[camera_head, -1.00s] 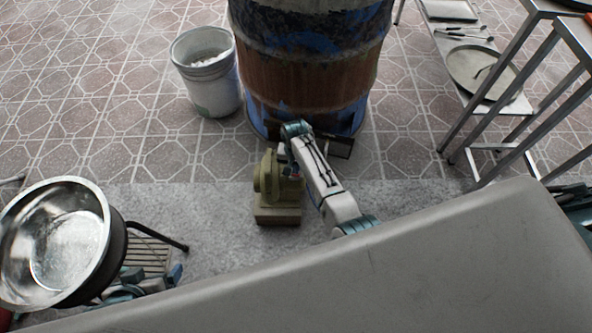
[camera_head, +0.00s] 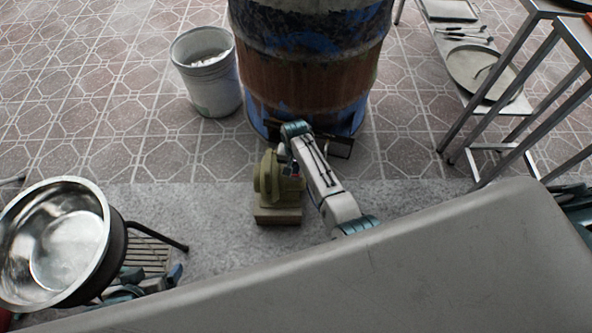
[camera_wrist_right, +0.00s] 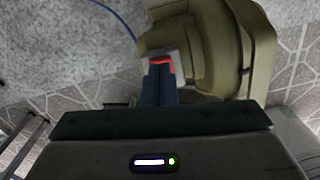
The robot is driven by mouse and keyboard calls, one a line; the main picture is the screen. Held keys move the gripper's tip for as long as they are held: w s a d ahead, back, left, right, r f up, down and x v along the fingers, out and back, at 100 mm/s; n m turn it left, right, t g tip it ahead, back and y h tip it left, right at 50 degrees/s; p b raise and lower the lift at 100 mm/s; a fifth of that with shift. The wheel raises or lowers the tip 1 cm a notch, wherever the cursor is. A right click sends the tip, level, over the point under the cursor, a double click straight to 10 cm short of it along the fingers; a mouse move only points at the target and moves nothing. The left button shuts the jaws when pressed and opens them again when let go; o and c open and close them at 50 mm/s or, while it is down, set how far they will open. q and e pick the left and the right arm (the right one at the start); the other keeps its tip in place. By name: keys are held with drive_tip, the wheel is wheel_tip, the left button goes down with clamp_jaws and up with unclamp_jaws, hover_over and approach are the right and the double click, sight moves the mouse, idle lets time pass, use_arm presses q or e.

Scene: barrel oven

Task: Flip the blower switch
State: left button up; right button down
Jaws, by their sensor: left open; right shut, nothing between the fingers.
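The blower (camera_head: 278,190) is an olive-green unit on a square base, standing in front of the barrel. It fills the upper middle of the right wrist view (camera_wrist_right: 235,50). Its switch (camera_wrist_right: 162,61) shows as a red-orange strip in a pale housing. My right gripper (camera_wrist_right: 159,78) is shut and empty, with its dark fingertips right at the switch, covering part of it. I cannot tell whether they touch it. In the head view my right gripper (camera_head: 291,168) is small beside the blower's top. My left gripper (camera_head: 152,279) is open at lower left, partly hidden.
The barrel oven (camera_head: 308,75) stands directly behind the blower. A white bucket (camera_head: 210,80) is left of it. A metal bowl (camera_head: 55,240) is at lower left, near my left gripper. A metal-framed table (camera_head: 530,90) stands at right. A blue cable (camera_wrist_right: 115,15) lies near the blower.

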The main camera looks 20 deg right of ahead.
use_arm(q)
drive_tip(key=shift+f+b, duration=0.55)
use_arm(e)
drive_tip(key=shift+f, duration=0.9)
drive_tip(key=shift+r+p, duration=0.4)
drive_tip(key=shift+p, duration=0.05)
wheel_tip(320, 180, up, 2)
drive_tip(key=shift+r+p, duration=0.1)
drive_tip(key=shift+p, duration=1.15)
drive_tip(key=shift+r+p, duration=0.9)
drive_tip(key=shift+p, duration=0.2)
drive_tip(key=shift+r, duration=0.1)
drive_tip(key=shift+r+p, duration=0.65)
drive_tip(key=shift+p, duration=0.2)
use_arm(q)
drive_tip(key=s+a+f+g+y, duration=0.1)
drive_tip(key=a+f+g, duration=0.3)
drive_tip(key=f, duration=0.4)
drive_tip(key=shift+p, duration=0.4)
use_arm(e)
drive_tip(key=shift+r, duration=0.35)
